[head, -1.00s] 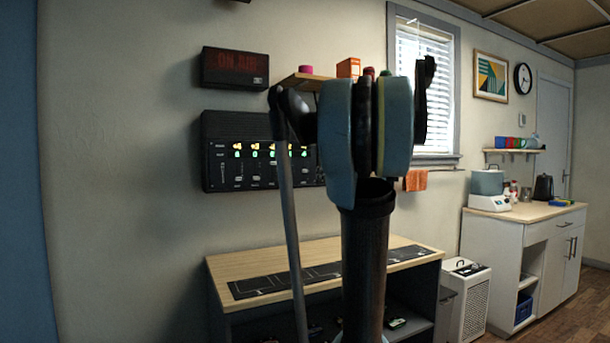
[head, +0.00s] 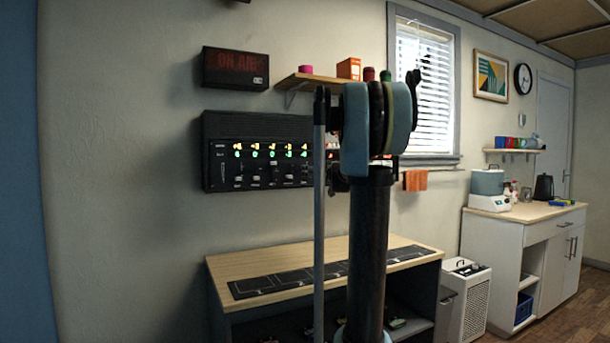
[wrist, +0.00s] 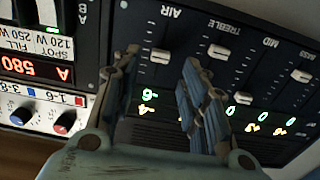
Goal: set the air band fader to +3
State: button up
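The air band fader (wrist: 160,56) shows in the wrist view under the AIR label on a dark equalizer panel (wrist: 205,28), which appears upside down. Its pale cap sits partway along its slot. Green and yellow readouts lie below it in this view; I cannot read the air value surely. My gripper (wrist: 160,66) is open, one fingertip on each side of the air fader cap. I cannot tell whether either finger touches it. In the head view my arm hides the gripper and the air fader; a wall panel with faders (head: 222,128) shows left of the arm.
The treble fader (wrist: 218,51) stands close beside the right finger, with mid and bass faders beyond. A panel with a red display (wrist: 35,68) and two knobs adjoins on the left. In the head view a wooden desk (head: 300,250) stands below and a small shelf (head: 300,80) above.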

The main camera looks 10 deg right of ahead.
jog(key=shift+x, duration=1.95)
grip_shut()
